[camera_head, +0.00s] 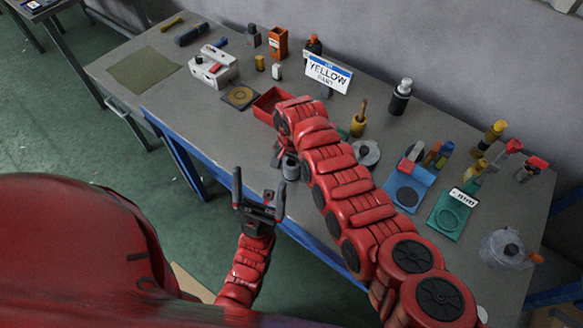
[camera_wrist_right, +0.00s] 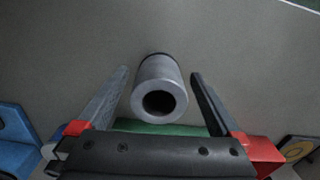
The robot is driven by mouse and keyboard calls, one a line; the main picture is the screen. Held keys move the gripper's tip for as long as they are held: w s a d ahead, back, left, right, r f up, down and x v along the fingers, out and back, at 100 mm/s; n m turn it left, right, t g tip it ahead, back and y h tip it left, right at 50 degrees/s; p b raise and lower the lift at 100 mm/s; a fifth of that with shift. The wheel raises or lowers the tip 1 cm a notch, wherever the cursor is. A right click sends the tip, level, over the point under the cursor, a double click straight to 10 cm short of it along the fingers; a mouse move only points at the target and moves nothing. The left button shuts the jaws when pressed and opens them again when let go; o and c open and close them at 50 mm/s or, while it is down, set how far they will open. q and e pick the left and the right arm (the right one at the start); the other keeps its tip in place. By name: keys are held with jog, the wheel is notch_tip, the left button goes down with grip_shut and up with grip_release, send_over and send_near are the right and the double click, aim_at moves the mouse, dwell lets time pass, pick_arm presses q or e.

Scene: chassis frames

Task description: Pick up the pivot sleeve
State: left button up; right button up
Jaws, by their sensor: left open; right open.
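The pivot sleeve (camera_wrist_right: 160,88) is a grey hollow cylinder with a dark round bore, standing on the table. In the right wrist view it is between the two fingers of my right gripper (camera_wrist_right: 159,75), with a gap on each side. The gripper is open and not closed on it. In the head view the sleeve (camera_head: 291,170) shows near the table's front edge, beside my right gripper, which is partly hidden by my arm. My left gripper (camera_head: 259,205) is open and empty, in front of the table edge.
A red tray (camera_head: 264,108) lies behind the right gripper, partly covered by my arm. A sign reading YELLOW (camera_head: 328,73) stands behind. A blue holder (camera_head: 408,190) and a green holder (camera_head: 450,214) lie to the right. Bare table (camera_head: 215,125) is to the left.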

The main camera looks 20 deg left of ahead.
jog(key=shift+f, duration=0.3)
grip_shut()
dwell(0.4)
